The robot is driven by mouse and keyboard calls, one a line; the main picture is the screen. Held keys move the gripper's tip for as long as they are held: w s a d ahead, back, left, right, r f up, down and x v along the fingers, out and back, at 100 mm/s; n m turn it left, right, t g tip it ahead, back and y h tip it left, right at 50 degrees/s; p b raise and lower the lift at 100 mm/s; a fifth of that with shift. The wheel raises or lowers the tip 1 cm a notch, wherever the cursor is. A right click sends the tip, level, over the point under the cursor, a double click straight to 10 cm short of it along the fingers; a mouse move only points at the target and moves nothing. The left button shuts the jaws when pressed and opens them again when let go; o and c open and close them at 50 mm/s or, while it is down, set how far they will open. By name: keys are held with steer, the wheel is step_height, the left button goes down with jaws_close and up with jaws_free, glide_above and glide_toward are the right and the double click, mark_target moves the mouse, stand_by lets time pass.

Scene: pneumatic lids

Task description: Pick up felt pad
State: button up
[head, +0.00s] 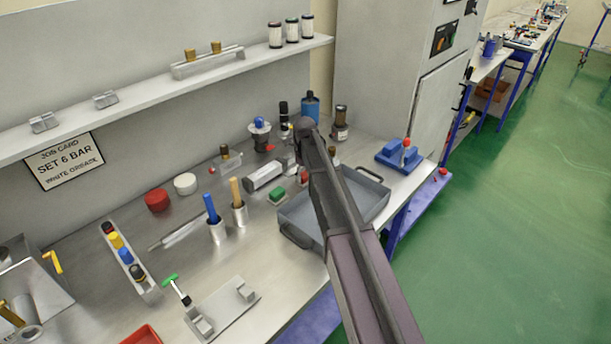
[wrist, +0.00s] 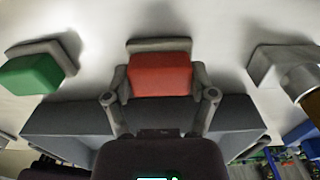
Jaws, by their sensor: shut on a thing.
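A red block-like pad (wrist: 160,75), which I take to be the felt pad, is between the two fingers of my gripper (wrist: 160,88) in the wrist view. The fingers touch its left and right sides. A pale grey holder or base (wrist: 158,45) shows just behind it; I cannot tell whether the pad is lifted off it. In the head view a small part of the red pad (head: 304,176) shows left of my arm, and my gripper is mostly hidden behind the arm. A similar green pad (wrist: 38,75) sits on a grey holder to the left, also in the head view (head: 278,194).
A grey tray (head: 296,234) with handles stands in front of the pads, under my arm; its wall (wrist: 70,122) crosses the wrist view. A metal piece (wrist: 285,68) stands to the right. Cups with blue and tan handles (head: 239,214) stand left. A blue fixture (head: 398,156) sits right.

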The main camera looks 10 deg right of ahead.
mark_target(305, 173)
steer(key=shift+r+p, duration=4.75)
steer(key=shift+r, duration=0.15)
steer(key=shift+o, duration=1.4)
steer(key=shift+c, duration=0.8)
steer(key=shift+f, duration=0.1)
steer(key=shift+s, duration=0.1)
